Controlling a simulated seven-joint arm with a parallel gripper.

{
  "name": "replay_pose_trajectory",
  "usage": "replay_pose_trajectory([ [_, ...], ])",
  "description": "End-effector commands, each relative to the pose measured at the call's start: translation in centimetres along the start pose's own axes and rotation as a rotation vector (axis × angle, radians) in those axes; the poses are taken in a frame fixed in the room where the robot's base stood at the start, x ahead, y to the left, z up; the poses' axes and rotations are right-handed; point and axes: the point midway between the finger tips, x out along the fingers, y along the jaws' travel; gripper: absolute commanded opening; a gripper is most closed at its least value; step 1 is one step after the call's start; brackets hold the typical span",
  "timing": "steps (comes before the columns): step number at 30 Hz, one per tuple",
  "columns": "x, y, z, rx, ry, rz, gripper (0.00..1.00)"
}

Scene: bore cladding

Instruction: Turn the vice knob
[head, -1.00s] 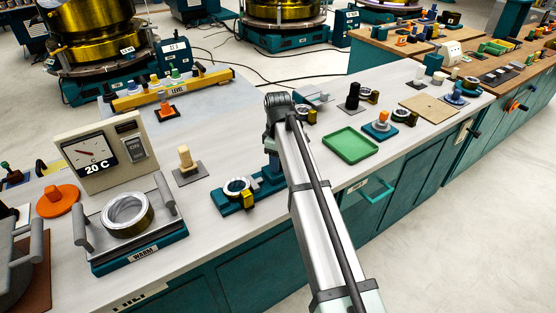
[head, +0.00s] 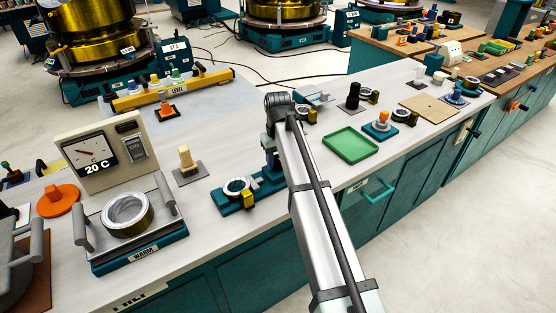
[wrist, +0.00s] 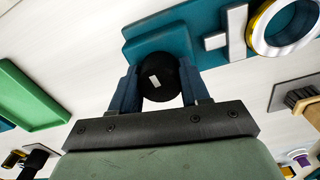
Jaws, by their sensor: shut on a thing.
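The vice knob is a round black knob (wrist: 160,77) with a small white mark on its face, in the middle of the wrist view. It sits at the end of the teal vice (wrist: 150,40). My gripper (wrist: 160,85) has one blue finger on each side of the knob and is shut on it. In the head view the teal vice (head: 228,203) lies on the bench, with a ring (head: 237,187) and a yellow block (head: 248,199) on it. My arm hides the knob and my fingertips there.
A green tray (head: 351,146) stands right of my arm. The warming plate (head: 138,253) with a metal ring is at the left, beside a gauge box reading 20 C (head: 100,150). A brush (head: 187,165) stands behind the vice. The bench front edge is close to my arm.

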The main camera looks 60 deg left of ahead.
Motion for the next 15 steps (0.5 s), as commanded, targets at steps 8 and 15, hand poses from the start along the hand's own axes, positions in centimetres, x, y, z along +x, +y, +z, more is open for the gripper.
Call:
replay_pose_trajectory([
  [8,-0.02,-0.01,-0.01,0.068,0.0,0.0,0.15],
  [15,-0.02,-0.01,0.0,0.077,0.0,0.0,0.15],
])
